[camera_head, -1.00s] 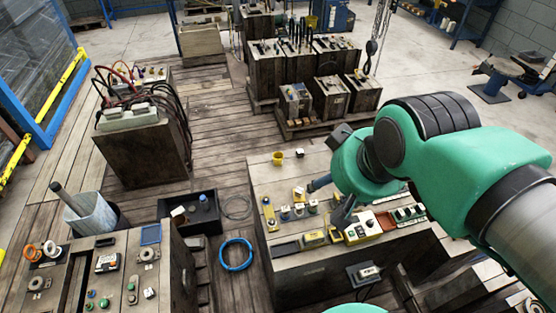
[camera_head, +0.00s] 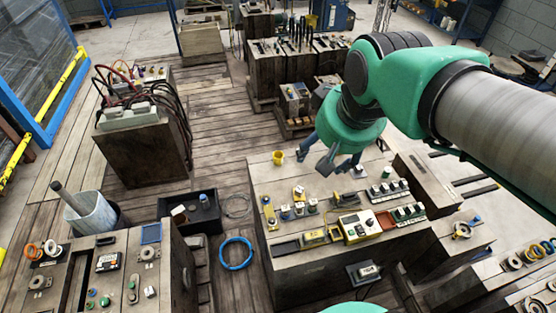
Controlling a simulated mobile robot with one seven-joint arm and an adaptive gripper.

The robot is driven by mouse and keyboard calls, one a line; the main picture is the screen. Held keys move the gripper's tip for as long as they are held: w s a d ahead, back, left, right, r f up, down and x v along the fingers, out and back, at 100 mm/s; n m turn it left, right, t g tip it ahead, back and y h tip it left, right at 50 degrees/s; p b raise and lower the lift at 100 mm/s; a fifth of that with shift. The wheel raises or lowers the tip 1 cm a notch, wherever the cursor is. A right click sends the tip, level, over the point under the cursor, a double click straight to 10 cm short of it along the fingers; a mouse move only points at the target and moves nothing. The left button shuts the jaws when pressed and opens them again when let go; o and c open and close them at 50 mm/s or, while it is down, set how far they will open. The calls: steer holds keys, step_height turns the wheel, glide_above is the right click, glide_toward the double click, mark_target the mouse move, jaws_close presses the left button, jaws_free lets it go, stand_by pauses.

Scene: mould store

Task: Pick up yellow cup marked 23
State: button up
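A small yellow cup (camera_head: 278,157) stands upright near the far left corner of the wooden bench top in the head view. Any number on it is too small to read. My gripper (camera_head: 329,163) hangs from the green arm over the far part of the bench, to the right of the cup and apart from it. Its fingers are spread and nothing shows between them, so it looks open and empty.
The bench (camera_head: 262,181) carries several small items, among them a yellow control box (camera_head: 361,226) and white-topped parts in front of my gripper. The bench top around the cup is clear. A black crate (camera_head: 190,224) and a blue ring (camera_head: 236,253) lie on the floor to the left.

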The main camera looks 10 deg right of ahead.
steer(key=w+f+g, duration=0.1)
steer(key=w+f, duration=0.2)
steer(key=w, duration=0.7)
steer(key=w+d+f+g+p, duration=0.1)
steer(key=w+f, duration=0.2)
steer(key=w, duration=0.8)
steer(key=w+f+g, duration=0.1)
steer(key=w+f, duration=0.2)
steer(key=w, duration=0.7)
steer(key=w+f, duration=0.6)
steer(key=f, duration=0.4)
steer(key=w+d+f+g+p, duration=0.1)
steer(key=w+f, duration=0.5)
steer(key=f, duration=0.5)
steer(key=w+f+g, duration=0.1)
steer(key=w+f, duration=0.6)
steer(key=f, duration=0.3)
steer(key=shift+d+f+n, duration=0.2)
steer(key=shift+d+n, duration=0.15)
steer(key=shift+n, duration=0.05)
steer(key=shift+w, duration=0.1)
steer(key=shift+f, duration=4.3)
steer(key=shift+f, duration=0.1)
